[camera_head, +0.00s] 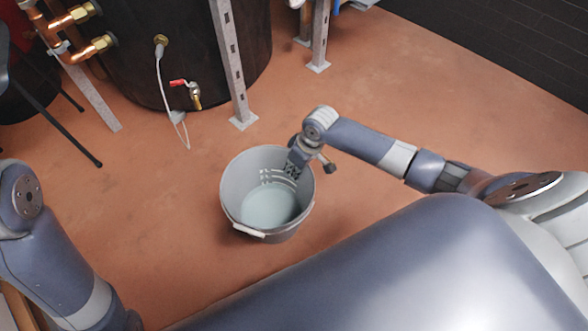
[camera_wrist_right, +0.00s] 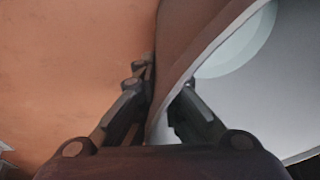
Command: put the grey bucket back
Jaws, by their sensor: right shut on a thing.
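The grey bucket (camera_head: 235,186) is upright in the middle of the head view, with pale liquid at its bottom and a white handle grip at its front rim. I cannot tell whether it touches the floor. My right gripper (camera_head: 292,168) is at the bucket's right rim and is shut on its wall. In the right wrist view my right gripper (camera_wrist_right: 165,95) has one finger outside and one inside the wall of the bucket (camera_wrist_right: 225,40). My left arm shows at the lower left of the head view, but its gripper is out of view.
A dark round tank (camera_head: 190,50) with a red-handled valve (camera_head: 182,84) and a hanging white cable stands behind the bucket. Copper pipes (camera_head: 75,40) are at upper left. The reddish floor (camera_head: 420,100) is clear to the right.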

